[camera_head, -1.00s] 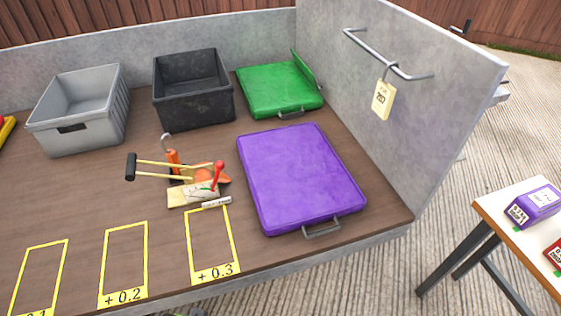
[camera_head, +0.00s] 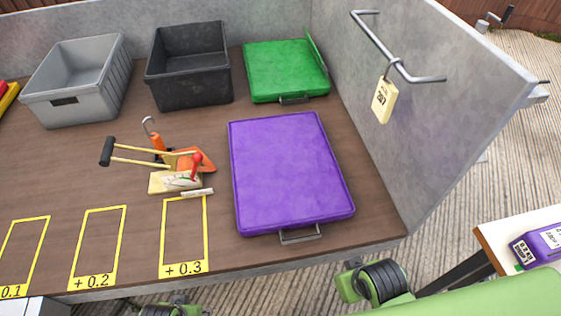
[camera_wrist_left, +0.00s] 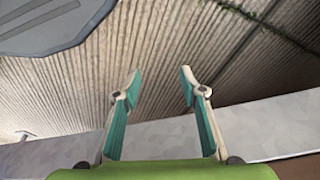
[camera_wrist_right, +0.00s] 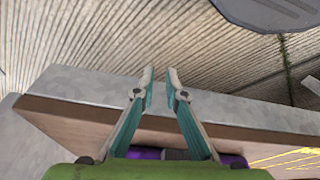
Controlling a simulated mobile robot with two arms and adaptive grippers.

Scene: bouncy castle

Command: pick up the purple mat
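The purple mat (camera_head: 290,172) lies flat on the brown wooden bench, right of centre in the head view. Its grey handle (camera_head: 300,236) sticks out at the near edge. In the right wrist view, a strip of purple (camera_wrist_right: 147,153) shows low behind the fingers. My right gripper (camera_wrist_right: 160,74) is partly open, with a narrow empty gap between its tips. My left gripper (camera_wrist_left: 161,74) is open wide and empty, with ground and the bench edge behind it. The head view shows parts of my arms at the bottom, but not the fingertips of either gripper.
A green mat (camera_head: 285,70) lies behind the purple one. Black (camera_head: 188,88) and grey (camera_head: 75,110) crates stand at the back. Tools (camera_head: 180,160) lie to the left. A grey wall (camera_head: 420,130) with a rail (camera_head: 392,48) bounds the right. A small table (camera_head: 490,245) stands lower right.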

